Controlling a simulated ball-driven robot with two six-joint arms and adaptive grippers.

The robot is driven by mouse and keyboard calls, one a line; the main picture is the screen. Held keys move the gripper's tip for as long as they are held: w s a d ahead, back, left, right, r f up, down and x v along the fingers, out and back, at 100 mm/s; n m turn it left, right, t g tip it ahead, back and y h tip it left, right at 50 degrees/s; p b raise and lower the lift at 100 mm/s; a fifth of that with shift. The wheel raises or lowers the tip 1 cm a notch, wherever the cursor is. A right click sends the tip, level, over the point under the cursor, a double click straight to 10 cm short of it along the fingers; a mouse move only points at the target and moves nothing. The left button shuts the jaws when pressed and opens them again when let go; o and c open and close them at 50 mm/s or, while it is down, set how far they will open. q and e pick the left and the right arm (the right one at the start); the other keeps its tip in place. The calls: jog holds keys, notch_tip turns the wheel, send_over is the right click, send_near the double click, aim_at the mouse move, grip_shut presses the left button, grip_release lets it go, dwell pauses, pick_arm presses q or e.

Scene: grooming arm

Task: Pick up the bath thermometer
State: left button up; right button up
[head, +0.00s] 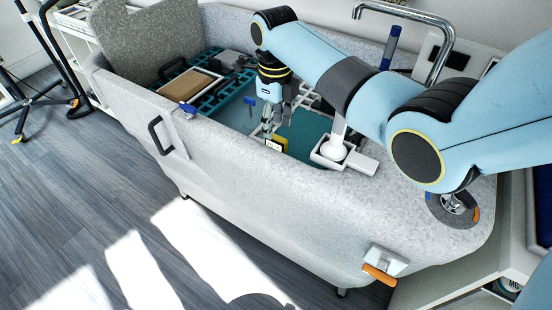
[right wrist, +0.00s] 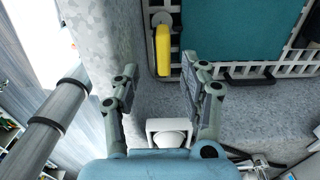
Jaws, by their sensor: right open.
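My right gripper (head: 274,125) reaches down into the grey tub, its fingers apart and empty. In the right wrist view the gripper (right wrist: 158,76) shows its two fingers spread wide. A small yellow object with a pale face (head: 279,143), which looks like the bath thermometer, is at the tub's near inner side, just below the fingertips. I cannot tell the gap in depth. My left gripper is not in view.
The tub's near wall (head: 235,165) runs close beside the gripper. A white holder with a round white item (head: 333,149) sits on the rim to the right. A teal rack with a tray (head: 192,84) fills the tub's left. A tap (head: 440,45) stands behind.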

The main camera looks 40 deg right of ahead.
aim_at(277, 137)
jog(key=shift+f, duration=0.4)
notch_tip(277, 137, down, 4)
jog(key=shift+d+r, duration=0.15)
jog(key=shift+f, duration=0.4)
jog(key=shift+w+f, duration=0.1)
jog(key=shift+f, duration=0.05)
jog(key=shift+c, duration=1.1)
jog(key=c, duration=0.4)
jog(key=shift+c, duration=1.4)
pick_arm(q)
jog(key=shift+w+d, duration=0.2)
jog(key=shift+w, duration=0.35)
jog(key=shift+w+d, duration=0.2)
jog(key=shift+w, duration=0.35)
pick_arm(e)
grip_shut()
